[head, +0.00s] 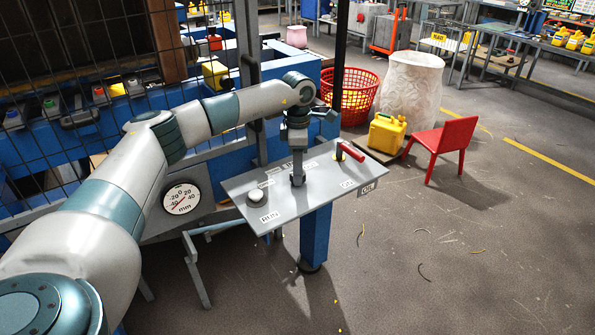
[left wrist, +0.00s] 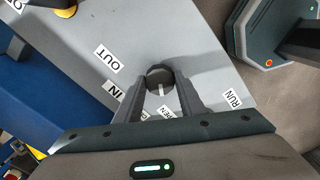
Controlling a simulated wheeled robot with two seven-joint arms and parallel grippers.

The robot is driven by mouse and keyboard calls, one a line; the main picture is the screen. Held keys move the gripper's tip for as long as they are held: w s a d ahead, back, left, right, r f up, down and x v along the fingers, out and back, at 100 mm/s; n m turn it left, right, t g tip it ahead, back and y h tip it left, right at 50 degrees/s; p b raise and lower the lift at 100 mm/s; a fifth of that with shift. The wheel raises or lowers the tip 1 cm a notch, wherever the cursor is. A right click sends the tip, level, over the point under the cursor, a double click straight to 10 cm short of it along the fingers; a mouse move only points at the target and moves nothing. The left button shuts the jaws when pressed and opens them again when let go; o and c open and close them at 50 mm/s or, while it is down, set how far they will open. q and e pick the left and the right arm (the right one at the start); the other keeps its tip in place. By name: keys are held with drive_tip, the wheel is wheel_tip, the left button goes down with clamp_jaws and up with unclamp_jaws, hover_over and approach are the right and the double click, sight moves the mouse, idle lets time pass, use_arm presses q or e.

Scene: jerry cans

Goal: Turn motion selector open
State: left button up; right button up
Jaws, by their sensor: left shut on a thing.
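The motion selector is a dark round knob (left wrist: 157,73) with a white pointer mark, on a grey control panel (head: 325,195). In the left wrist view the pointer faces the lower edge, near a partly hidden label (left wrist: 167,112) ending in "PEN". Other labels there read "IN" (left wrist: 115,91), "OUT" (left wrist: 107,58) and "RUN" (left wrist: 233,98). My left gripper (head: 298,180) points down onto the panel's middle. It is shut on the knob, one finger on each side. In the head view the gripper hides the knob. My right gripper is not in view.
A red-handled lever (head: 350,151) stands at the panel's back right, and a pale round button (head: 255,195) is at its left. A dial (head: 183,198) and a mesh fence stand left. A yellow jerry can (head: 387,133) and red chair (head: 441,145) stand behind. Floor at right is mostly clear.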

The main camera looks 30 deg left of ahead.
use_arm(q)
drive_tip(key=shift+r+n, duration=0.1)
drive_tip(key=shift+n, duration=0.4)
drive_tip(key=o, duration=1)
drive_tip(key=shift+o, duration=0.2)
